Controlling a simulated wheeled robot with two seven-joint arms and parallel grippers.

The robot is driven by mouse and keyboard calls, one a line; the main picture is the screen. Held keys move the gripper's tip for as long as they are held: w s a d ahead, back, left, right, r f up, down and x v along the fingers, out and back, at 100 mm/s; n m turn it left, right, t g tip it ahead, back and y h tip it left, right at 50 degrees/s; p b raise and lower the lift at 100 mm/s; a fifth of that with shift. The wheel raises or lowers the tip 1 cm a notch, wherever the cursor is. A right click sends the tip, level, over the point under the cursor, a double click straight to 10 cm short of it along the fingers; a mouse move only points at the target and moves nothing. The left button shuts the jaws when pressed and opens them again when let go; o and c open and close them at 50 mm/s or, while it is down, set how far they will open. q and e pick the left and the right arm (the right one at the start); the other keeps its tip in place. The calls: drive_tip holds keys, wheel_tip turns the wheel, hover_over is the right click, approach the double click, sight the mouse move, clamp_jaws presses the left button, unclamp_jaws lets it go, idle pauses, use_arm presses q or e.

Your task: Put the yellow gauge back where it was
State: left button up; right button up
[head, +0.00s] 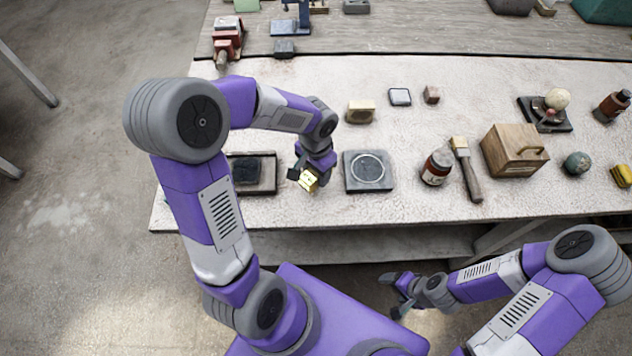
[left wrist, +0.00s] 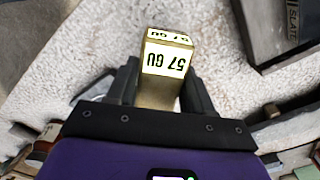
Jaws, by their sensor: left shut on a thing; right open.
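The yellow gauge (head: 309,181) is a small block held in my left gripper (head: 304,170), over the front part of the table, between a dark tray and a grey slab. In the left wrist view the gauge (left wrist: 168,58) has pale faces marked "57 GU", upside down, and sits between the fingers of my left gripper (left wrist: 162,90). Whether it touches the table is unclear. My right gripper (head: 393,285) is open and empty, in front of the table edge.
The dark tray (head: 268,186) is left of the gauge; the grey slab (head: 353,183) with a pale ring is right. A slab lettered "SLATE" (left wrist: 283,30) shows in the left wrist view.

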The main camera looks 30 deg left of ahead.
sight(316, 180)
use_arm(q)
drive_tip(key=shift+w+f+b, duration=0.1)
drive_tip(key=shift+f+b, duration=0.4)
drive_tip(key=shift+f, duration=1.7)
drive_tip(key=shift+f, duration=0.15)
drive_tip(key=o, duration=0.9)
drive_tip(key=shift+o, duration=0.2)
